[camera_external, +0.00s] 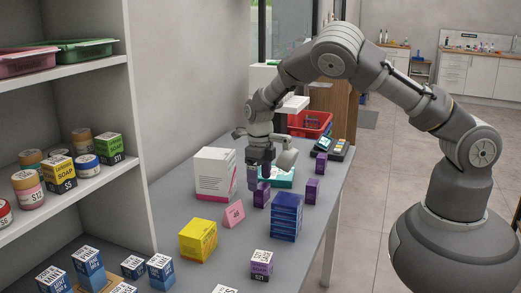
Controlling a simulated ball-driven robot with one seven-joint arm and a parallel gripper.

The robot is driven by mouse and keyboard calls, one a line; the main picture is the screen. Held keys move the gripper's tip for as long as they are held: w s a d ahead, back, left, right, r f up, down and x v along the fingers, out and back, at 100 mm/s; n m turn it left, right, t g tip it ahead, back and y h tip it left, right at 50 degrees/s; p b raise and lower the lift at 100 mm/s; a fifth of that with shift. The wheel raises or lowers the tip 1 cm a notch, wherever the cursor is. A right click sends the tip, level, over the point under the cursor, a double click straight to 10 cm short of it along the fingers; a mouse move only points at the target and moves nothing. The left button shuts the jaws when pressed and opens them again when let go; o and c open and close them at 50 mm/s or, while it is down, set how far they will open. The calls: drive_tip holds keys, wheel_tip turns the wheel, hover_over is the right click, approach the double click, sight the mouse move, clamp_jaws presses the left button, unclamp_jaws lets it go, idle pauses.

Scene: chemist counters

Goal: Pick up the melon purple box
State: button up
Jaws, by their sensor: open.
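Several small purple boxes stand on the grey counter. One purple box (262,195) is just below and in front of my gripper (260,171), another (312,190) stands to its right, and one (321,163) is farther back. A purple and white box (261,265) reading SOAP stands at the front. The word melon cannot be read on any of them. My gripper is open and points down close over the counter, above and behind the nearest purple box. I cannot tell whether anything is between its fingers.
A stack of dark blue boxes (286,217), a pink card (234,213), a yellow box (198,240) and a large white box (215,173) surround the area. A teal item (280,178) lies behind. A red basket (309,124) stands at the back. Shelves (62,89) rise at left.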

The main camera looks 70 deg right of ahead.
sight(261, 185)
drive_tip(key=f+b, duration=0.1)
drive_tip(key=f, duration=0.1)
drive_tip(key=f+b, duration=0.1)
drive_tip(key=f, duration=0.1)
drive_tip(key=f+b, duration=0.1)
drive_tip(key=shift+d+f, duration=0.4)
drive_tip(key=shift+r, duration=0.1)
drive_tip(key=c, duration=1)
drive_tip(key=shift+r, duration=0.1)
drive_tip(key=shift+c, duration=0.2)
